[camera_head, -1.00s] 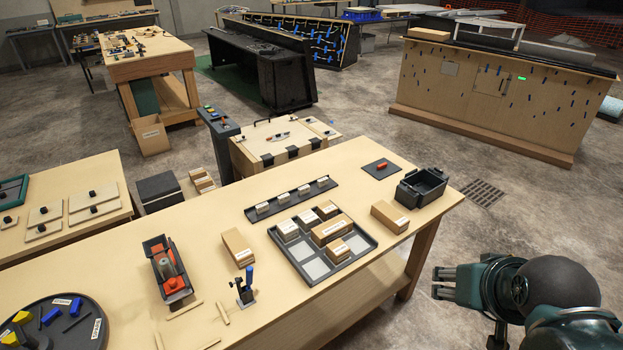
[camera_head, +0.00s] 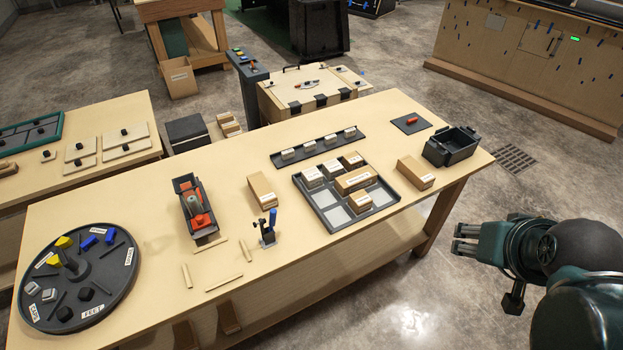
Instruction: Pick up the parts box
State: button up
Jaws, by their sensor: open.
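I cannot tell for sure which object is the parts box. A black open-topped box (camera_head: 451,147) stands at the right end of the table. A cardboard box (camera_head: 415,173) lies left of it, and another cardboard box (camera_head: 262,190) lies near the table's middle. Several smaller boxes sit in a grey compartment tray (camera_head: 330,221); one is a longer cardboard box (camera_head: 357,181). My gripper (camera_head: 460,240) is open and empty, off the right end of the table, in front of the black box and apart from everything.
The wooden table (camera_head: 150,210) holds a round black turntable (camera_head: 110,290), a black tray with red parts (camera_head: 198,215), a small upright stand (camera_head: 268,232), loose wooden strips and a black rail (camera_head: 318,147). A low cabinet (camera_head: 310,90) stands behind.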

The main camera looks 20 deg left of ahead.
jog(key=shift+o, duration=0.3)
jog(key=w+a+r+m+g+p, duration=0.1)
jog(key=w+a+r, duration=0.1)
jog(key=w+a, duration=0.35)
jog(key=w+a+r+m+g, duration=0.1)
jog(key=w+a+r, duration=0.15)
jog(key=w, duration=0.55)
jog(key=m+g+h+p, duration=0.2)
jog(key=m+h+p, duration=0.1)
jog(key=m, duration=0.4)
send_over(310, 173)
jog(key=s, duration=0.2)
jog(key=f, duration=1.5)
jog(key=a+f, duration=0.1)
jog(key=f, duration=0.6)
jog(key=shift+f, duration=0.3)
jog(key=shift+a+f, duration=0.35)
jog(key=shift+f, duration=0.05)
jog(key=shift+x, duration=1.3)
